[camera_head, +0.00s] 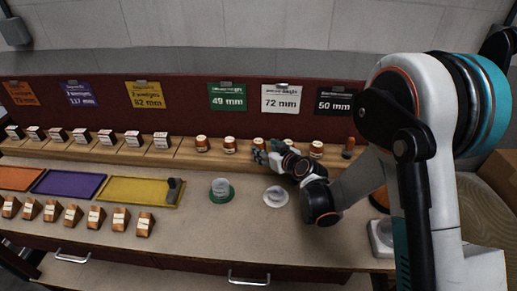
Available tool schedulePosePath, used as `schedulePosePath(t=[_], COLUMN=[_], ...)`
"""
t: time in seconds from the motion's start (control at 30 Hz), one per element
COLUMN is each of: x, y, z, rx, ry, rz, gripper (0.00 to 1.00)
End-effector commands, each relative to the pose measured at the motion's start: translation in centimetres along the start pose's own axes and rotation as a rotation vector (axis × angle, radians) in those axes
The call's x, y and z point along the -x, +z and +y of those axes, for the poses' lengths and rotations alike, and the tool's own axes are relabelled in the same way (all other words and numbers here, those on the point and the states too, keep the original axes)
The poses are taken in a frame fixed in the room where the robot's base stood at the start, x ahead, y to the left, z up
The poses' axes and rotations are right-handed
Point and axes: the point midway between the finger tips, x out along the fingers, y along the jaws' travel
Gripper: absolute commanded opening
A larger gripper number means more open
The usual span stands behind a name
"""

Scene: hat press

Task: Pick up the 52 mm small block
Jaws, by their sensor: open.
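Several small orange-brown round blocks with pale labels stand in a row on the back ledge, one (202,143) at the left of that row, one (229,145) beside it and one (316,148) to the right. The sizes on their labels are too small to read, so I cannot tell which is the 52 mm block. My gripper (264,153) is open at the ledge, close to another round block (258,143) and partly in front of it. I cannot tell whether they touch. My arm hides part of the row.
White-labelled blocks (105,137) line the ledge's left part. Wooden wedge-like blocks (73,214) stand along the front left. Orange, purple and yellow trays (112,198) lie between. A green-based stand (220,197) and white stand (276,196) stand mid-table. Size signs (228,97) hang behind.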

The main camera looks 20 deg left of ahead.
Motion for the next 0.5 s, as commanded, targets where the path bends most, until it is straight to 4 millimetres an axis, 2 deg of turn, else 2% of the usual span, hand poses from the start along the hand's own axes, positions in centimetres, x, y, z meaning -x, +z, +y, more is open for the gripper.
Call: schedulePosePath(t=[0.17,0.5], x=[-1.0,-5.2], y=[0.1,0.4], z=[0.1,0.3], rx=[0.001,0.0], ry=[0.0,0.0], rz=[0.0,0.001], gripper=[0.56,0.56])
